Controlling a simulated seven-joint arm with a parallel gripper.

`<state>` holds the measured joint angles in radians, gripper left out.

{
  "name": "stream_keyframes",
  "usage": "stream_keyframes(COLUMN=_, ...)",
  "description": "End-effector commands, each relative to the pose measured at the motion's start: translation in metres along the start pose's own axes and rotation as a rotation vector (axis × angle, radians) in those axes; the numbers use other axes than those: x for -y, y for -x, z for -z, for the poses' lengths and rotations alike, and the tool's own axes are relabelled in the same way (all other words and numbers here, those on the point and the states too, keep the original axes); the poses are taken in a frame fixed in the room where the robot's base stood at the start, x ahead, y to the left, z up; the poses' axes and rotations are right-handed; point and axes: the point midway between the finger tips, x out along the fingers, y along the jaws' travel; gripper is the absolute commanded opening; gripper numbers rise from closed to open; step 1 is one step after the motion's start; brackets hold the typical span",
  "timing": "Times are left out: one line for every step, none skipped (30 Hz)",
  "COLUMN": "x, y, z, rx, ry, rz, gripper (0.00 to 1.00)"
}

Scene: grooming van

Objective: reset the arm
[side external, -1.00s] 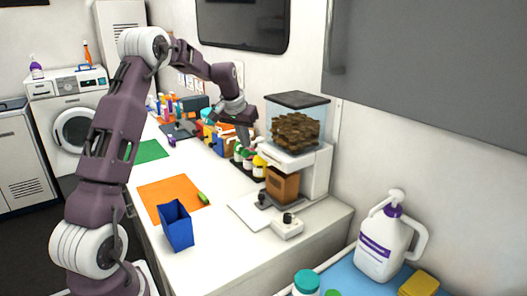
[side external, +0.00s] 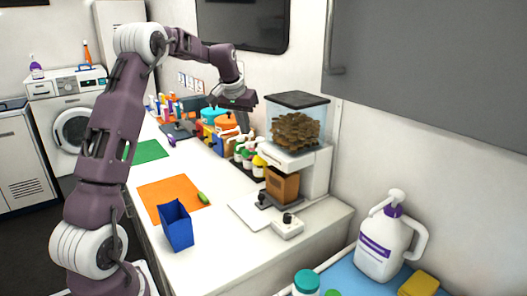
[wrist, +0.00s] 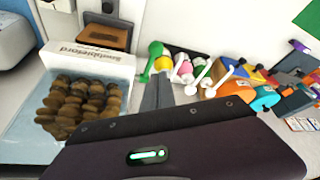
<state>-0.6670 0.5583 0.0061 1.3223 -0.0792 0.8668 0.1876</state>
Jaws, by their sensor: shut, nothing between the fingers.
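My gripper (side external: 243,122) is shut and empty. In the side external view it hangs in the air above the row of bottles at the back of the white counter, left of the treat dispenser. Its closed fingers also show in the wrist view (wrist: 157,95), pointing toward the bottles. No object is held, and the fingers look clear of the things below.
A treat dispenser (side external: 298,160) with a clear hopper stands right of my gripper. Pump bottles (side external: 258,165) stand beside it. An orange mat (side external: 165,190), a blue box (side external: 176,228) and a green mat (side external: 150,151) lie along the counter. A wall screen (side external: 245,22) is behind.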

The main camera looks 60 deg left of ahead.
Motion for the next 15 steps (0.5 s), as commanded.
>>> stream_keyframes(x=-0.0002, y=0.0052, z=0.0028, rx=-0.003, ry=-0.001, rz=0.000, gripper=0.00)
stream_keyframes(x=-0.0003, y=0.0077, z=0.0035, rx=-0.002, ry=-0.001, rz=0.000, gripper=0.00)
stream_keyframes(x=-0.0003, y=0.0104, z=0.0047, rx=-0.003, ry=-0.001, rz=0.000, gripper=0.00)
stream_keyframes(x=-0.0003, y=0.0117, z=0.0052, rx=-0.002, ry=0.000, rz=0.000, gripper=0.00)
stream_keyframes(x=-0.0004, y=0.0125, z=0.0052, rx=-0.002, ry=0.000, rz=0.000, gripper=0.00)
stream_keyframes(x=-0.0004, y=0.0129, z=0.0052, rx=0.000, ry=0.000, rz=0.000, gripper=0.00)
stream_keyframes(x=-0.0004, y=0.0130, z=0.0051, rx=0.000, ry=0.000, rz=0.000, gripper=0.00)
stream_keyframes(x=-0.0004, y=0.0129, z=0.0051, rx=0.000, ry=0.000, rz=-0.001, gripper=0.00)
stream_keyframes(x=-0.0003, y=0.0128, z=0.0051, rx=0.000, ry=0.000, rz=0.000, gripper=0.00)
stream_keyframes(x=-0.0004, y=0.0128, z=0.0051, rx=0.000, ry=0.000, rz=0.000, gripper=0.00)
stream_keyframes(x=-0.0003, y=0.0128, z=0.0051, rx=0.000, ry=0.000, rz=0.000, gripper=0.00)
stream_keyframes(x=-0.0003, y=0.0127, z=0.0051, rx=0.000, ry=0.000, rz=0.000, gripper=0.00)
stream_keyframes(x=-0.0003, y=0.0127, z=0.0051, rx=0.000, ry=0.000, rz=0.000, gripper=0.00)
stream_keyframes(x=-0.0003, y=0.0126, z=0.0051, rx=0.000, ry=0.000, rz=0.000, gripper=0.00)
stream_keyframes(x=-0.0003, y=0.0126, z=0.0051, rx=0.000, ry=0.000, rz=0.000, gripper=0.00)
